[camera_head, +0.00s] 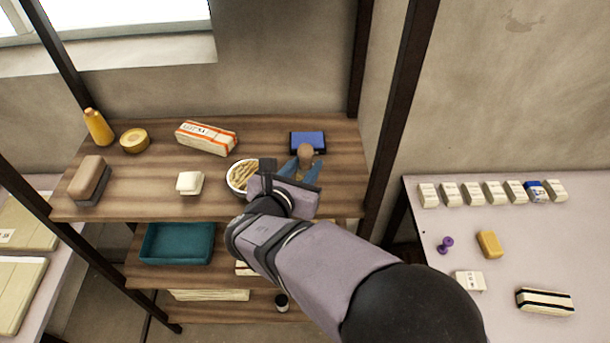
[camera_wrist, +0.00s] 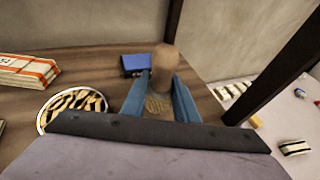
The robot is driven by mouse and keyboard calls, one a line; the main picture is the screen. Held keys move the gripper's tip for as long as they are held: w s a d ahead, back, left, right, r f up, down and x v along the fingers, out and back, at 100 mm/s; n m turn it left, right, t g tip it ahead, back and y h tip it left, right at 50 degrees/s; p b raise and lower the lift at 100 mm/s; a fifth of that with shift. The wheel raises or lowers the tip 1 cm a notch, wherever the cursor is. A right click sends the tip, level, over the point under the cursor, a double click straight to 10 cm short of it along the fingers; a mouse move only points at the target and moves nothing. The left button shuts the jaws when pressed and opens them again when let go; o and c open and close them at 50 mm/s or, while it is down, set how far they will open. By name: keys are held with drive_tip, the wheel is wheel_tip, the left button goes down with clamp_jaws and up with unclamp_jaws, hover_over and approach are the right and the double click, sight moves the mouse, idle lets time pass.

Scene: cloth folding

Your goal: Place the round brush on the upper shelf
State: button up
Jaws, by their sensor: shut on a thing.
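The round brush (camera_head: 305,153) is at the right part of the upper shelf (camera_head: 145,185), with its brown knob handle pointing up. My gripper (camera_head: 300,169) is shut on it, one blue finger on each side. In the wrist view the brush (camera_wrist: 164,62) stands between the two blue fingers of my gripper (camera_wrist: 160,100), and its lower part shows tan between them. I cannot tell whether its underside touches the shelf board.
A white bowl of striped pieces (camera_head: 240,177) is left of my gripper; a blue box (camera_head: 307,140) is close behind. An orange-striped pack (camera_head: 206,138), white block (camera_head: 190,183), brown brush (camera_head: 89,178), yellow tin (camera_head: 134,140) and bottle (camera_head: 98,127) stand further left. A dark post (camera_head: 397,120) rises at right.

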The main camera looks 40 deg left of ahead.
drive_tip(key=shift+f+p, duration=0.45)
drive_tip(key=shift+f, duration=1.4)
drive_tip(key=shift+f, duration=0.15)
drive_tip(key=o, duration=1.1)
drive_tip(key=shift+r, duration=0.25)
drive_tip(key=shift+s, duration=0.3)
drive_tip(key=b+v, duration=0.3)
drive_tip(key=v, duration=0.8)
drive_tip(key=shift+s+d, duration=0.15)
drive_tip(key=shift+d, duration=0.1)
